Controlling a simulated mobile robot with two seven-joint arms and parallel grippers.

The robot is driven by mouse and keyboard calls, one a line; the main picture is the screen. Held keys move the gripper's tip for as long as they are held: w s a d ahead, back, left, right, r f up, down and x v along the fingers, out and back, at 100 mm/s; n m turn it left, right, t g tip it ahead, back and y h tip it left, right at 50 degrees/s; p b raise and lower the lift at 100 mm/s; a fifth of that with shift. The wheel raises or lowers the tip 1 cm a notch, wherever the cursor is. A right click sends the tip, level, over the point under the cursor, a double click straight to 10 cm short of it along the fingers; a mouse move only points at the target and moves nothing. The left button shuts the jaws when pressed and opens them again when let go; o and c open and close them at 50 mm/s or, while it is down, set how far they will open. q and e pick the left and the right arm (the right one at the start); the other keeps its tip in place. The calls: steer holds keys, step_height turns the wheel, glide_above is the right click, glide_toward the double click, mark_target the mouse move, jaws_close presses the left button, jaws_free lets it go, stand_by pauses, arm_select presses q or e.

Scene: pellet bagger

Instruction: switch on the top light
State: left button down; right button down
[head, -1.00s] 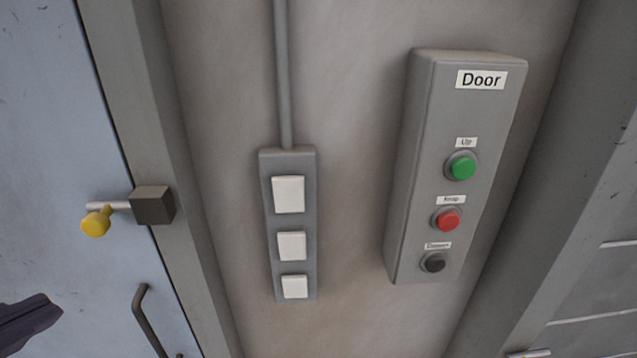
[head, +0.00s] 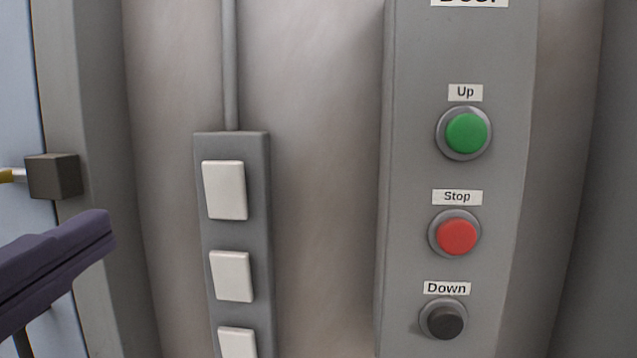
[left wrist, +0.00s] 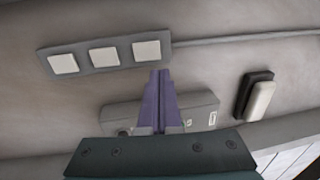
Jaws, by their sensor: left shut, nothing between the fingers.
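A grey switch plate (head: 262,240) on the wall carries three white rocker switches in a column. The top switch (head: 225,190) sits just below the conduit; the middle switch (head: 232,276) and the bottom switch (head: 238,343) are under it, the bottom one cut off by the frame. In the left wrist view the plate lies sideways, with the top switch (left wrist: 146,51) at its right end by the conduit. My left gripper (head: 108,226) is shut and empty, left of the plate in the head view. In the wrist view its fingertips (left wrist: 160,72) appear just below the top switch, apparently not touching it.
A grey door control box (head: 400,160) with green, red and black buttons stands out from the wall at right. A conduit (head: 230,65) runs up from the plate. A dark block (head: 52,176) is on the door frame at left. A black-and-white fixture (left wrist: 256,96) shows in the wrist view.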

arm_select(q)
steer(key=b, duration=0.3)
glide_toward(211, 163)
steer(key=w+p, duration=0.1)
steer(key=w, duration=0.1)
steer(key=w+p, duration=0.1)
steer(key=w, duration=0.1)
steer(key=w+r+p, duration=0.1)
steer(key=w, duration=0.1)
steer(key=shift+w+d+f, duration=0.1)
steer(key=shift+w, duration=0.3)
